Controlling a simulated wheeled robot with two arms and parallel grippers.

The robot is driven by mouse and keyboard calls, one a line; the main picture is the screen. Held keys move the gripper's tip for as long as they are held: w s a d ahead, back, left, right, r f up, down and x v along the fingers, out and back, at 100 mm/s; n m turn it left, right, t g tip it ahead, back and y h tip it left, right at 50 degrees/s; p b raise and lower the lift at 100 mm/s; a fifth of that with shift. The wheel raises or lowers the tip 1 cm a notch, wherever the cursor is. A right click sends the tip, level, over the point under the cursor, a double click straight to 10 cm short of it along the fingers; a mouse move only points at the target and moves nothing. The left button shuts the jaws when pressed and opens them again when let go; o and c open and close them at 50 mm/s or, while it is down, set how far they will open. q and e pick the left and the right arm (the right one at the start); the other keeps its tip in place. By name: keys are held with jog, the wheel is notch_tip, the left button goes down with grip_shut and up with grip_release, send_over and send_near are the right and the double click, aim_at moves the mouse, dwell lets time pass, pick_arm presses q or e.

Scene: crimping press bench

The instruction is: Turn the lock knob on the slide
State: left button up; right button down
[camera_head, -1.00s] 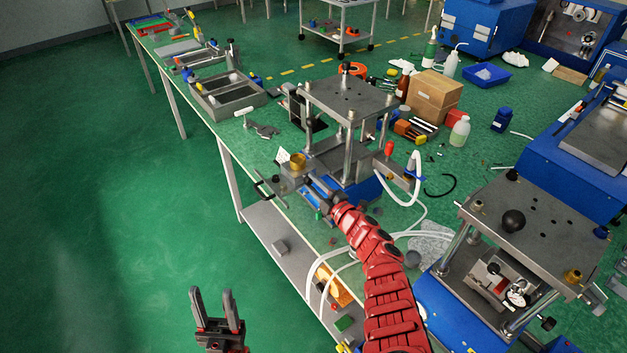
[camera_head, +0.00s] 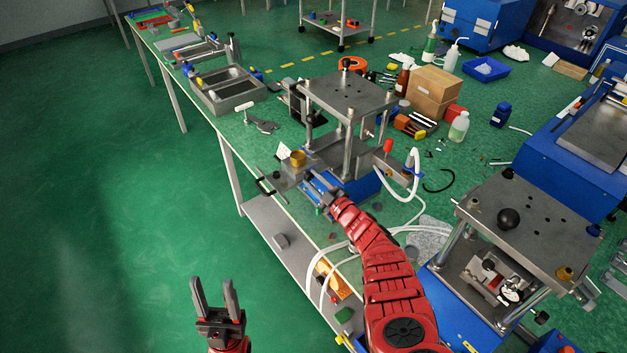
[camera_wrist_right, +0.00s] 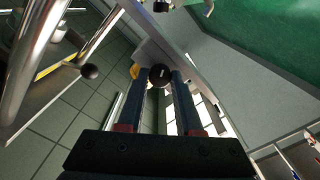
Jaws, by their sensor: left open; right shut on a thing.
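The lock knob (camera_wrist_right: 161,75) is a dark round knob with a pale mark on its face. My right gripper (camera_wrist_right: 164,80) is shut on it, a finger on either side. In the head view my right gripper (camera_head: 316,184) reaches to the front of the near-middle press (camera_head: 349,92), by its slide with a brass-coloured round part (camera_head: 298,158) on top. The knob itself is hidden there behind my gripper. My left gripper (camera_head: 215,290) is open and empty, low over the green floor, away from the bench.
White hoses (camera_head: 414,172) loop beside the press and under my right arm. A second press (camera_head: 535,225) stands at the right. A black handle (camera_head: 266,186) sticks out at the bench edge.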

jog(key=shift+f, duration=0.1)
jog(key=c, duration=0.6)
grip_release()
jog(key=shift+s+d+p, duration=0.1)
jog(key=shift+s+p, duration=0.15)
jog(key=shift+p, duration=0.05)
jog(key=p+v, duration=0.3)
jog(key=v, duration=1.4)
jog(key=shift+w, duration=0.1)
